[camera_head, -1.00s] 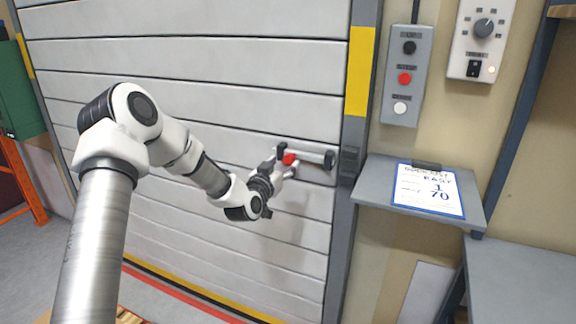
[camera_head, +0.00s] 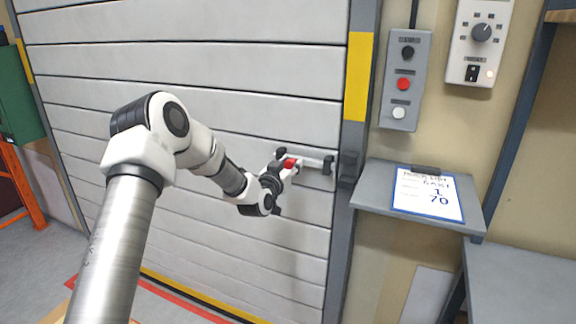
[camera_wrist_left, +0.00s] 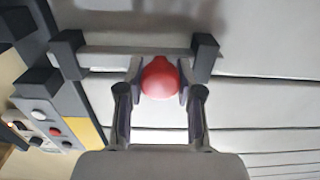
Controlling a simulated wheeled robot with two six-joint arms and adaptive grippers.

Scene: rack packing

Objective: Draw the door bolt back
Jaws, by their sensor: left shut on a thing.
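The door bolt (camera_head: 314,162) is a pale bar lying across the grey slatted door, held between two dark brackets. Its red knob (camera_head: 291,164) sits nearer the bracket away from the door frame. My left gripper (camera_head: 287,168) is at the knob, its fingers partly hiding it. In the left wrist view, the red knob (camera_wrist_left: 160,79) sits between the two fingertips of my left gripper (camera_wrist_left: 160,90), which are shut on it. The bar (camera_wrist_left: 110,58) runs behind. A dark keeper (camera_head: 348,168) is on the door frame; I cannot tell whether the bar's end touches it. My right gripper is not in view.
Right of the door, a grey shelf (camera_head: 370,197) carries a paper sheet (camera_head: 428,194). A button box (camera_head: 404,80) and a dial panel (camera_head: 480,42) hang on the wall. A green cabinet (camera_head: 18,95) stands at far left. The door face around the bolt is clear.

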